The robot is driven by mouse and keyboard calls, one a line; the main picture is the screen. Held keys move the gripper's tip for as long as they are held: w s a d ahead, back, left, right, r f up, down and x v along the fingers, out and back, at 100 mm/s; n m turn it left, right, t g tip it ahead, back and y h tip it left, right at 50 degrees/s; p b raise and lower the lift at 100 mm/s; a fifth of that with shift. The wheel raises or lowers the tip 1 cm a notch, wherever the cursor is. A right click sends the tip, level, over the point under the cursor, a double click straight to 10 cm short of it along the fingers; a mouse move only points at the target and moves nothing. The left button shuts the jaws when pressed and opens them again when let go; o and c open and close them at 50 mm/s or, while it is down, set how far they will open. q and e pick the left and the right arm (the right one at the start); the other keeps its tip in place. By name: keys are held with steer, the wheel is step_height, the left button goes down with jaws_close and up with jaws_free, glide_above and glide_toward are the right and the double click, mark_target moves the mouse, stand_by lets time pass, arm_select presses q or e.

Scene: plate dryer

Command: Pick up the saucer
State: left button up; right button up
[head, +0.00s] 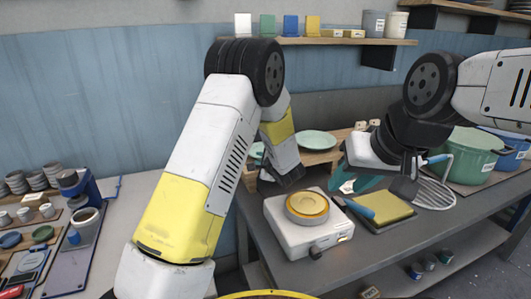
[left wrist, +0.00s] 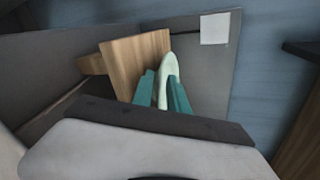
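The pale green saucer (left wrist: 168,73) shows nearly edge-on in the left wrist view, between the two teal fingers of my left gripper (left wrist: 161,88). The fingers are close together on its two faces and appear shut on it. In the head view, part of a pale green dish (head: 256,151) shows beside my left arm; the left fingertips are hidden there. My right gripper (head: 355,181) has teal fingers that look apart and empty, above the counter near the scale.
A wooden rack (left wrist: 138,62) stands close to my left gripper. A green plate (head: 317,139) lies behind. A shelf (head: 340,41) hangs above.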

arm_select(q)
steer(key=shift+x, duration=0.95)
steer(key=shift+c, duration=0.5)
jaws_close()
